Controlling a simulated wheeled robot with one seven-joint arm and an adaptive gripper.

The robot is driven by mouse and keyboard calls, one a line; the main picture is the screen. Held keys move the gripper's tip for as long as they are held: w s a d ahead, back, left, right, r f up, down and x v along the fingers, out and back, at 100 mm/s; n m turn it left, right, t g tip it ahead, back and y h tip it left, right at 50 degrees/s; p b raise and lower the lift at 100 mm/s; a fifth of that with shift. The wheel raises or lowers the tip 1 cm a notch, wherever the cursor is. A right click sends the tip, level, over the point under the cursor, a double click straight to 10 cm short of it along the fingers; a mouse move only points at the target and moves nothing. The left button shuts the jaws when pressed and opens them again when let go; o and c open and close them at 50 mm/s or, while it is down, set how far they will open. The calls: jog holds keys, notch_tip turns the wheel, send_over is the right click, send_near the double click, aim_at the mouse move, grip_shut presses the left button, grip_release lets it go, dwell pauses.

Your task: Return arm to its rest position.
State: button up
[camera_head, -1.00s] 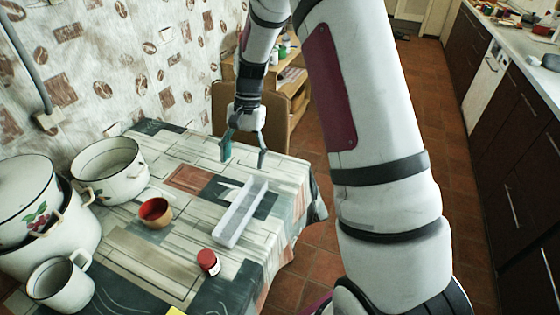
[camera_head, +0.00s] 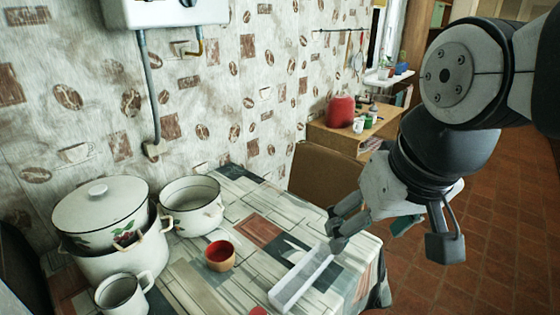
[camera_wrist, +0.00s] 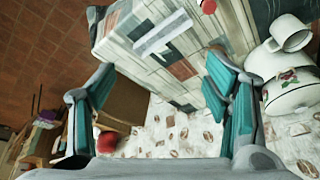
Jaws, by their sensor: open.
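My gripper (camera_head: 372,232) is open and empty, raised near the right end of the table (camera_head: 205,285). In the wrist view its two teal-padded fingers (camera_wrist: 160,78) are spread apart with nothing between them. In the head view, one finger overlaps the far end of a pale, long tray (camera_head: 292,285); the tray also shows in the wrist view (camera_wrist: 160,34). I cannot tell the height of the gripper above the table from the head view. My arm comes in from the upper right.
A lidded pot (camera_head: 105,250), an open pot (camera_head: 192,208), a white mug (camera_head: 122,295) and a red-and-tan cup (camera_head: 220,256) stand on the table. A chair (camera_head: 322,180) and a shelf (camera_head: 335,137) with a red object (camera_head: 341,110) are behind. Open floor (camera_head: 500,225) lies at right.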

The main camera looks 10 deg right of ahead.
jog(key=shift+s+f+n+t, duration=0.15)
jog(key=shift+s+n+t, duration=0.2)
jog(key=shift+s, duration=1)
